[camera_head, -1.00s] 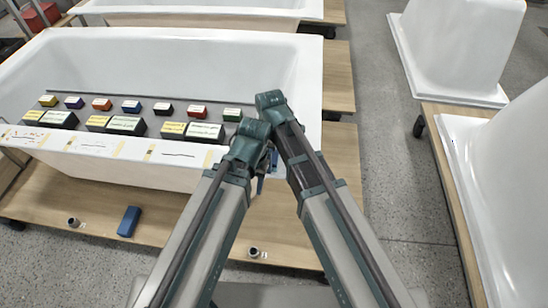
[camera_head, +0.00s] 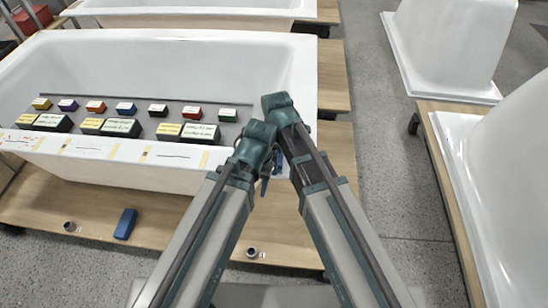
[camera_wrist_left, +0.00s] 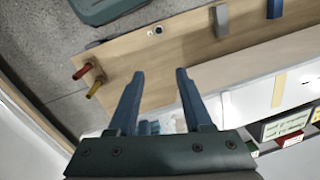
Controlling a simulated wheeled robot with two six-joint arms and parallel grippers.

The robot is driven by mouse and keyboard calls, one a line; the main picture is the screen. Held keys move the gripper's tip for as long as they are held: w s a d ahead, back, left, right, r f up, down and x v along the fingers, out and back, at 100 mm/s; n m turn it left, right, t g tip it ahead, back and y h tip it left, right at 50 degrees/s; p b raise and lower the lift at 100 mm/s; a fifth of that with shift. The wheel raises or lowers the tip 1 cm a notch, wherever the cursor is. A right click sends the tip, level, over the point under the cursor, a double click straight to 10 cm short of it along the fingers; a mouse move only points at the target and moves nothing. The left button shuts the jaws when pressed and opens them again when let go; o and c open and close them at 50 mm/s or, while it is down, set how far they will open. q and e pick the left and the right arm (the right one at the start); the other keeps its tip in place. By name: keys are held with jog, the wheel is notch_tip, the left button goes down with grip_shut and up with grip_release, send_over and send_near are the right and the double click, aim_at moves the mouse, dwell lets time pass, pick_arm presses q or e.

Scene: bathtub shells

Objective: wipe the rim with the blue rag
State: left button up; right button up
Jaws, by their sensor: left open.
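A white bathtub (camera_head: 120,168) stands at the left, its near rim (camera_head: 60,143) marked with tape strips and dark scribbles. My left gripper (camera_wrist_left: 158,72) is open in the left wrist view, its two blue fingers apart with nothing gripped. A pale blue crumpled patch, probably the blue rag (camera_wrist_left: 150,127), shows low between the fingers by the tub; the gripper body partly hides it. In the head view my left gripper (camera_head: 266,184) is a small dark blue shape by the tub's near right corner, mostly hidden by my arms. My right gripper is hidden.
Several coloured blocks (camera_head: 158,109) and labelled boxes (camera_head: 120,127) stand on a grey board across the tub. A blue block (camera_head: 125,223) and small cups (camera_head: 251,253) lie on the wooden platform (camera_head: 180,232). Red and yellow handles (camera_wrist_left: 88,80) show near its edge. More tubs (camera_head: 440,45) stand right.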

jog(key=shift+s+d, duration=0.25)
jog(key=shift+d, duration=0.75)
pick_arm(q)
jog(key=shift+d, duration=0.6)
pick_arm(e)
jog(key=shift+d, duration=0.25)
jog(key=shift+s+r, duration=0.1)
pick_arm(q)
notch_tip(320, 180, up, 6)
jog(key=p, duration=0.6)
pick_arm(e)
notch_tip(320, 180, up, 6)
pick_arm(q)
jog(key=shift+s+a, duration=0.1)
notch_tip(320, 180, up, 3)
jog(key=p, duration=0.3)
pick_arm(e)
notch_tip(320, 180, up, 3)
